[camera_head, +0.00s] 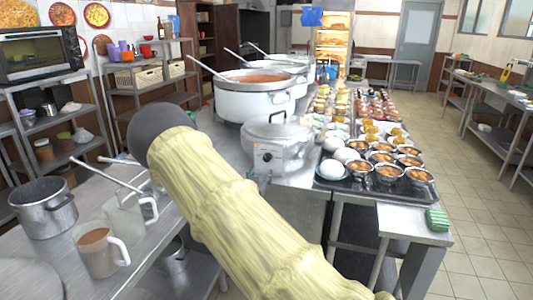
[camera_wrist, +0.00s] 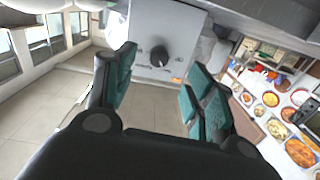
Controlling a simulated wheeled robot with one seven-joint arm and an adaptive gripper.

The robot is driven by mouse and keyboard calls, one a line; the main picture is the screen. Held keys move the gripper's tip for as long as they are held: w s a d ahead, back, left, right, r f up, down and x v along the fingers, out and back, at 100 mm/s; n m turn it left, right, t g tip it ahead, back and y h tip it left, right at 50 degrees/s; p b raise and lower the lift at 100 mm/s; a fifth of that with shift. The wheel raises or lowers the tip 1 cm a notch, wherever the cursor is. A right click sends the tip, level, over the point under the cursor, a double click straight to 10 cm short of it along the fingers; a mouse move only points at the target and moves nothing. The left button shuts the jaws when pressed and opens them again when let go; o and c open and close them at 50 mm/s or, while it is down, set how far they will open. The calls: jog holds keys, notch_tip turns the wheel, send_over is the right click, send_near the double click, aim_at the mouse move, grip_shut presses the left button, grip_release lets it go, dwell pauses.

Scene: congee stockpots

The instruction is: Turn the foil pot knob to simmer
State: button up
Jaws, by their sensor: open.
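The foil-covered pot (camera_head: 279,130) stands at the near end of the steel counter in the head view, with a grey control box (camera_head: 268,158) on its front. In the wrist view the pot's control panel (camera_wrist: 145,25) faces me. Its round black knob (camera_wrist: 159,55) has markings around it that are too small to read. My gripper (camera_wrist: 160,78) is open and empty, its green-padded fingers spread to either side of the knob in the picture. The knob appears ahead of the fingertips, and I see no contact. My arm hides part of the counter in the head view.
Large white stockpots (camera_head: 254,98) with ladles stand behind the foil pot. A black tray (camera_head: 378,178) of bowls and eggs lies to its right. A mug (camera_head: 98,250), a jug and a steel pot (camera_head: 44,207) stand at the left. Open floor (camera_head: 490,240) lies right.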

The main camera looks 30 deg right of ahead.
aim_at(267, 160)
jog(key=x, duration=0.3)
jog(key=r+p+x, duration=0.1)
jog(key=x, duration=0.3)
jog(key=p+x, duration=0.1)
jog(key=x, duration=0.3)
jog(key=shift+w+r, duration=0.2)
jog(key=shift+c, duration=0.3)
jog(key=c, duration=0.9)
